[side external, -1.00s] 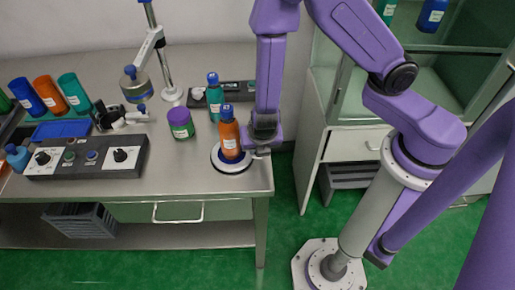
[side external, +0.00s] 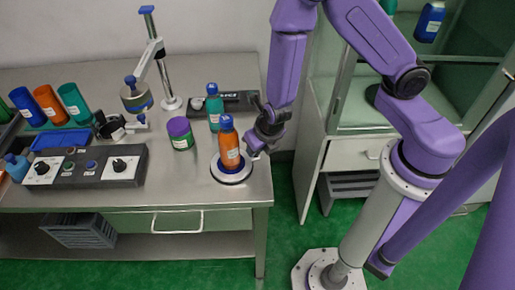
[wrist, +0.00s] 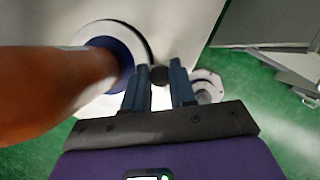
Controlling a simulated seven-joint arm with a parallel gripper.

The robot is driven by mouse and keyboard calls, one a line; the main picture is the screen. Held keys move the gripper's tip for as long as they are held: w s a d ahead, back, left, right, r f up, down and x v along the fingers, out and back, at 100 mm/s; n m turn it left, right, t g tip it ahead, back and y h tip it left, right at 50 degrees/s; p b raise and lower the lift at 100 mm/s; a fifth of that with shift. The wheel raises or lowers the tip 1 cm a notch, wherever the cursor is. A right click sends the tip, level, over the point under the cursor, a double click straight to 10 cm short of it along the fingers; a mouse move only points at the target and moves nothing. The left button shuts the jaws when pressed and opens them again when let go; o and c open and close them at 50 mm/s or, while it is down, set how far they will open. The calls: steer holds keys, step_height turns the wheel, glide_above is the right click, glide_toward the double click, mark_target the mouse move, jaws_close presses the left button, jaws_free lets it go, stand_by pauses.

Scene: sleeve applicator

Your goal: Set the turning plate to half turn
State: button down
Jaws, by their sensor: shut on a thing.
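The turning plate (side external: 240,178) is a pale disc with a dark blue middle near the front right of the table. An orange bottle (side external: 230,158) with a blue cap stands upright on it. In the wrist view the blurred bottle (wrist: 50,95) fills the left, with the plate's pale rim (wrist: 92,36) behind it. My gripper (side external: 251,150) is at the plate's right rear edge, beside the bottle. In the wrist view my gripper (wrist: 162,76) has its two fingers around a small dark knob (wrist: 160,75) beside the plate. The plate's turn marks cannot be read.
A control box with knobs (side external: 85,167) and a stand (side external: 165,75) are further left. The table's right edge is close to my gripper.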

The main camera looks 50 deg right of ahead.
steer(key=shift+w+d+n, duration=0.15)
steer(key=shift+w+n, duration=0.15)
stand_by(0.5)
steer(key=c, duration=0.9)
jaws_free()
steer(key=shift+s+r, duration=0.1)
steer(key=shift+s, duration=0.05)
steer(key=shift+v, duration=8.6)
steer(key=shift+d, duration=0.2)
steer(key=s+d+r+m+g, duration=0.1)
steer(key=s+d+m, duration=0.1)
steer(key=s+m, duration=0.2)
steer(key=s+d+r+m+g+y, duration=0.1)
steer(key=s+m, duration=0.4)
steer(key=m, duration=0.5)
steer(key=s+d+r+m+g, duration=0.2)
steer(key=s+d+r+m, duration=0.1)
steer(key=m, duration=0.4)
steer(key=shift+s+d+m, duration=0.3)
steer(key=shift+s+d, duration=0.25)
steer(key=shift+s, duration=0.35)
